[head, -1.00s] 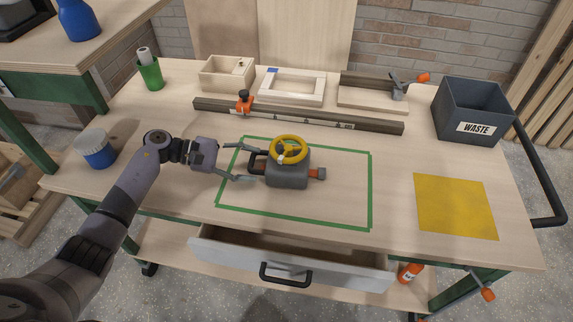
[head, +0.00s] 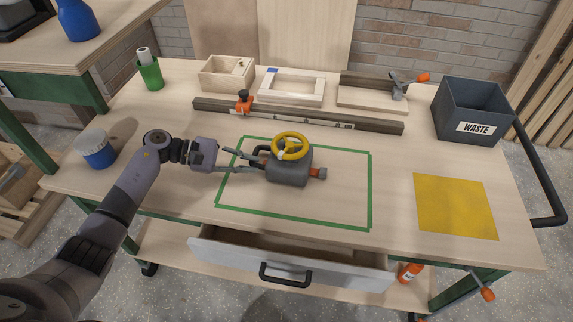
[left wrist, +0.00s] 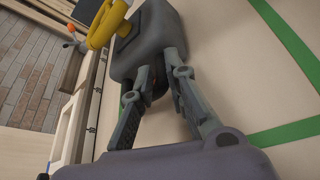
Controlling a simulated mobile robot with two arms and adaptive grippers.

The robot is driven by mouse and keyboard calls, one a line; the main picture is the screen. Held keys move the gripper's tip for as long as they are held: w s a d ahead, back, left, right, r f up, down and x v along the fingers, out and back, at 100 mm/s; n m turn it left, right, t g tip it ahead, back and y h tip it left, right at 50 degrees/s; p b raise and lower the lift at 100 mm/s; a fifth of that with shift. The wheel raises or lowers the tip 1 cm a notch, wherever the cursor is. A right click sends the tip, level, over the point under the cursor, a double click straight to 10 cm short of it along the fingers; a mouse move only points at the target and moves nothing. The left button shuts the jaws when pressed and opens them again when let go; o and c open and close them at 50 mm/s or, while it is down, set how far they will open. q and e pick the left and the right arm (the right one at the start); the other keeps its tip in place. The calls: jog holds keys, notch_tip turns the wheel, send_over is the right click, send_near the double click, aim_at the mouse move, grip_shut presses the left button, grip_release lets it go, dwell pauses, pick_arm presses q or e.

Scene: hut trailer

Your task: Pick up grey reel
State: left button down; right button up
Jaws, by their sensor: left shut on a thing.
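The grey reel (head: 288,171) is a grey block-like body with a yellow wheel (head: 290,146) on top, a black handle on its left side and a small orange-red part on its right. It is at the green-taped rectangle (head: 371,190) on the workbench; I cannot tell whether it touches the top. My left gripper (head: 258,161) comes in from the left and is shut on the reel at its handle side. In the left wrist view the fingers (left wrist: 160,78) close in against the grey body (left wrist: 150,38), and the handle is mostly hidden. My right gripper is not in view.
A yellow square (head: 455,206) and a dark waste bin (head: 465,128) are at the right. A long bar (head: 300,118) with an orange clamp lies behind the rectangle. A blue jar (head: 96,150) stands at the left. The front drawer (head: 230,252) is open.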

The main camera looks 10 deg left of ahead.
pick_arm(q)
jog(key=shift+r, duration=0.1)
dwell(0.3)
notch_tip(320, 180, up, 10)
dwell(0.5)
jog(key=shift+n+t+y, duration=0.3)
jog(key=shift+t, duration=0.4)
